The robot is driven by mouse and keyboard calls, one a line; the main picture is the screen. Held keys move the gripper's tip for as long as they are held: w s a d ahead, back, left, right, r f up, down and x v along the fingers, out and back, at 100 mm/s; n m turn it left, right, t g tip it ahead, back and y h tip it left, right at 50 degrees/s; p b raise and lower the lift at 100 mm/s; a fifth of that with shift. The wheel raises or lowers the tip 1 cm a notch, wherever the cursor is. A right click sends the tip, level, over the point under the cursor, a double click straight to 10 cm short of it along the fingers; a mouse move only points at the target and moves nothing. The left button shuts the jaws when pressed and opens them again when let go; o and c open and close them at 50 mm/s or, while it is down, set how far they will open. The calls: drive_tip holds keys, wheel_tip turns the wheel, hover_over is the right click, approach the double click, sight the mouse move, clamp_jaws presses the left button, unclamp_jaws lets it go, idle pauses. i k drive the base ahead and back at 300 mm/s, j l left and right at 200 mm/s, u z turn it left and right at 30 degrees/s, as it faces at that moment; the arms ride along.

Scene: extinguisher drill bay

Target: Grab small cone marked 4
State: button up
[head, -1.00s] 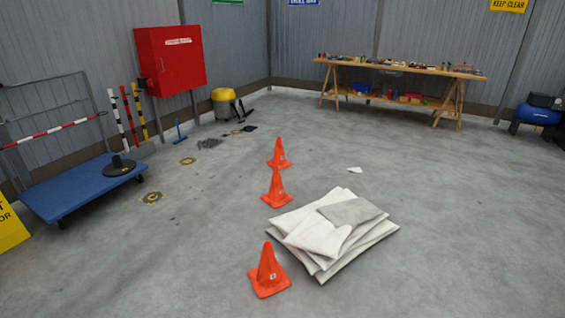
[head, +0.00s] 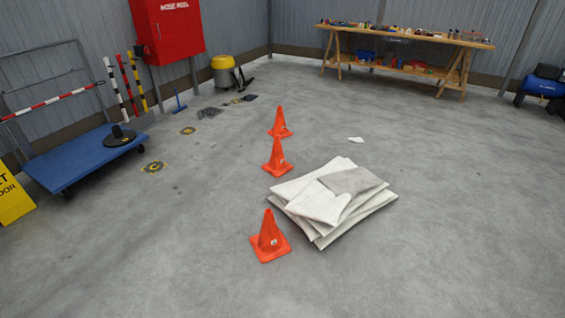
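Three small orange cones stand upright on the concrete floor in the head view. I cannot tell which cone is marked 4. My gripper is not in view.
A stack of white folded sheets (head: 318,205) lies right of the cones. A blue platform cart (head: 75,163) and yellow sign (head: 12,197) are at left. A workbench (head: 400,40) stands at the back. Floor in front and to the right is clear.

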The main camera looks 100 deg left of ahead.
sight(270, 244)
drive_tip(key=u, duration=2.65)
drive_tip(key=j+z, duration=0.1)
drive_tip(key=j, duration=0.2)
drive_tip(key=i+j+z, duration=0.1)
drive_tip(key=j, duration=0.2)
drive_tip(key=i+j+z, duration=0.3)
drive_tip(key=i+j, duration=0.3)
drive_tip(key=i+j+z, duration=0.15)
drive_tip(key=i, duration=0.2)
drive_tip(key=i+j+z, duration=0.15)
drive_tip(key=i, duration=0.2)
